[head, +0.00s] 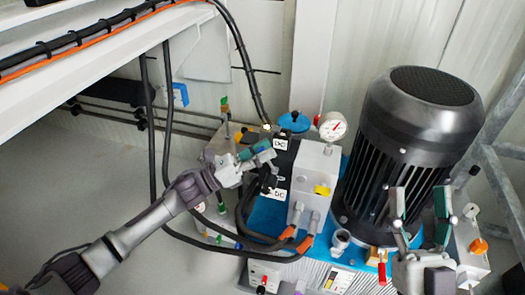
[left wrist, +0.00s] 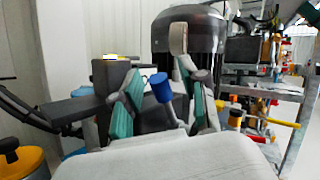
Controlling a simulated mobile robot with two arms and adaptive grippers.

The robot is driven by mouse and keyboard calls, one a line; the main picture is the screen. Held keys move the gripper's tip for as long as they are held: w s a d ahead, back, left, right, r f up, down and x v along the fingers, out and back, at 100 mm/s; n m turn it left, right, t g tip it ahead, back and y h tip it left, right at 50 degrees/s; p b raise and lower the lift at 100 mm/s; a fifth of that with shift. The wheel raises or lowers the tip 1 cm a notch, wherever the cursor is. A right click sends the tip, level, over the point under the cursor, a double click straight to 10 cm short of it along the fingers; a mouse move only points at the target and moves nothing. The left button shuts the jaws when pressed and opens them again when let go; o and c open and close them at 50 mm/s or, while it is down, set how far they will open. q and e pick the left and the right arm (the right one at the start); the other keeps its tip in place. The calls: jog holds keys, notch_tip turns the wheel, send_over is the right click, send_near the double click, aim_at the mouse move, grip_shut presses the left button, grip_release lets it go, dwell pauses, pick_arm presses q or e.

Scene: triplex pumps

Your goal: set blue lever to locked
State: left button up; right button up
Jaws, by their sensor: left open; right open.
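A blue cylindrical knob (left wrist: 160,87), which looks like the blue lever's handle, stands between the two fingers of my left gripper (left wrist: 155,85) in the left wrist view. The fingers are spread, with teal pads, and a gap seems to show on both sides of the knob. In the head view my left gripper (head: 262,157) is over the left side of the pump unit, beside the grey block, and hides the lever there. I cannot tell the lever's position. My right gripper (head: 420,205) is open and empty at the lower right, in front of the motor.
A black finned motor (head: 415,140) stands on the blue-topped unit. A pressure gauge (head: 332,125), blue round cap (head: 294,121) and grey block (head: 315,175) are near my left gripper. Black hoses (head: 240,215) loop below it. A red-handled lever (head: 382,270) is near my right gripper.

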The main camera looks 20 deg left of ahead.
pick_arm(q)
grip_shut()
dwell(0.4)
